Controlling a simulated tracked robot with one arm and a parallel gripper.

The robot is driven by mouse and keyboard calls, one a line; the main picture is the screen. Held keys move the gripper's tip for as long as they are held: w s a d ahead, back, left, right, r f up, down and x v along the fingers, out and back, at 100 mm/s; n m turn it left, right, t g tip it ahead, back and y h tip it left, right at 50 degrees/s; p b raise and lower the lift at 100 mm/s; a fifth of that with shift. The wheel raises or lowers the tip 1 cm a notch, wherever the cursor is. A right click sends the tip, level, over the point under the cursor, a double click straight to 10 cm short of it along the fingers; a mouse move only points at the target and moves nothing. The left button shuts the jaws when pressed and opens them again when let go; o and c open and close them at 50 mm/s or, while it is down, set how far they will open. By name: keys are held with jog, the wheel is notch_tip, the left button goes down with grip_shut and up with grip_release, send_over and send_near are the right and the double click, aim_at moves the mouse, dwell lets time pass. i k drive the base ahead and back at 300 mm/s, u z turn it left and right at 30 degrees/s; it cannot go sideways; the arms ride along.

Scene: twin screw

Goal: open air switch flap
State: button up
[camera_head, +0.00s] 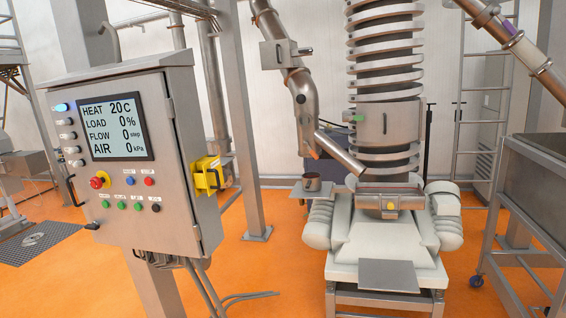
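A grey control cabinet (140,190) stands at the left on a post. On its right side is a small yellow box (206,163) with a dark looped part at its front edge. It may be the air switch with its flap; no label on it is readable, and I cannot tell whether a flap is open or shut. The cabinet's screen (115,127) reads HEAT 20 C, LOAD 0 %, FLOW 0 step, AIR 0 kPa. My gripper is not in view.
A machine with a tall spiral column (385,60) and pale base (383,235) stands right of centre. A steel post (240,120) rises behind the cabinet. A grey bin (540,185) is at the right edge. Orange floor (275,275) is open between cabinet and machine, with cables near the cabinet.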

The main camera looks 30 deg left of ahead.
aim_at(211, 179)
jog(key=z, duration=0.05)
jog(key=i, duration=1.25)
jog(key=u, duration=0.65)
jog(key=i, duration=0.75)
jog(key=u, duration=0.4)
